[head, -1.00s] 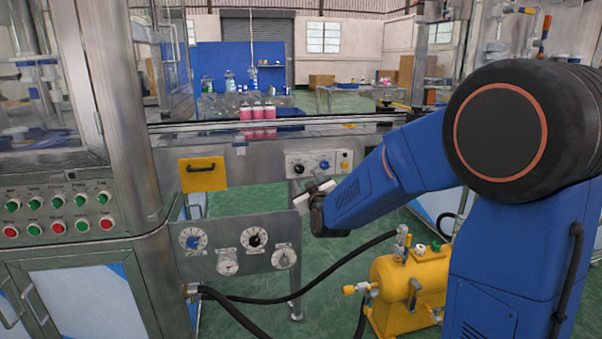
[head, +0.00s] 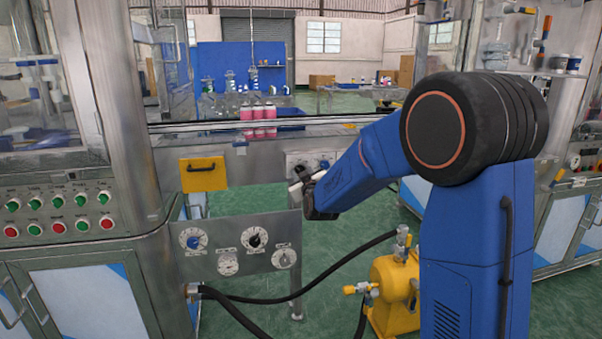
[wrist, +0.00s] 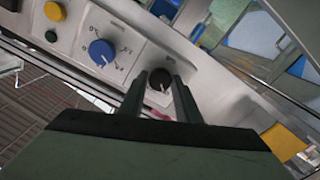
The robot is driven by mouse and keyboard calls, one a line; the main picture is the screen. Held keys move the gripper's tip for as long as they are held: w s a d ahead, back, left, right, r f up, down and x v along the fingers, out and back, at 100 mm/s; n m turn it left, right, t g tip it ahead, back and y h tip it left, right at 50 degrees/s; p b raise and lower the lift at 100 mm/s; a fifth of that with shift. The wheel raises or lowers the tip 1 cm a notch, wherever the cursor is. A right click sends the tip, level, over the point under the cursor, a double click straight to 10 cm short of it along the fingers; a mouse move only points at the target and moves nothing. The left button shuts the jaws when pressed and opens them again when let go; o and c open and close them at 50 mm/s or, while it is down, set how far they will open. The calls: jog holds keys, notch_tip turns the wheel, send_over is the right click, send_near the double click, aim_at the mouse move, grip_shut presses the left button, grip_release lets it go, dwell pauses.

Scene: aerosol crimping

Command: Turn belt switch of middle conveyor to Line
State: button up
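The middle conveyor's control panel (wrist: 125,45) is white-grey and carries a blue knob (wrist: 101,52) with a printed scale and a smaller black knob (wrist: 160,80) with a pale mark. Labels are too small to read. In the head view the panel (head: 298,158) is partly hidden by my arm. My gripper (wrist: 160,75) is open, with its two fingers on either side of the black knob in the wrist view. I cannot tell whether they touch it. In the head view my gripper (head: 297,186) is just in front of the panel.
A yellow button (wrist: 54,11) and a dark button (wrist: 51,36) sit beside the blue knob. A lower dial panel (head: 240,245) stands in front on the left. A yellow tank (head: 391,295) with black hoses stands on the floor. Pink bottles (head: 258,112) stand on the conveyor.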

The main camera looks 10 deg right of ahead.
jog(key=c, duration=0.5)
jog(key=shift+m, duration=0.3)
jog(key=m, duration=0.4)
jog(key=shift+m, duration=2.5)
jog(key=o, duration=1)
jog(key=shift+o, duration=0.2)
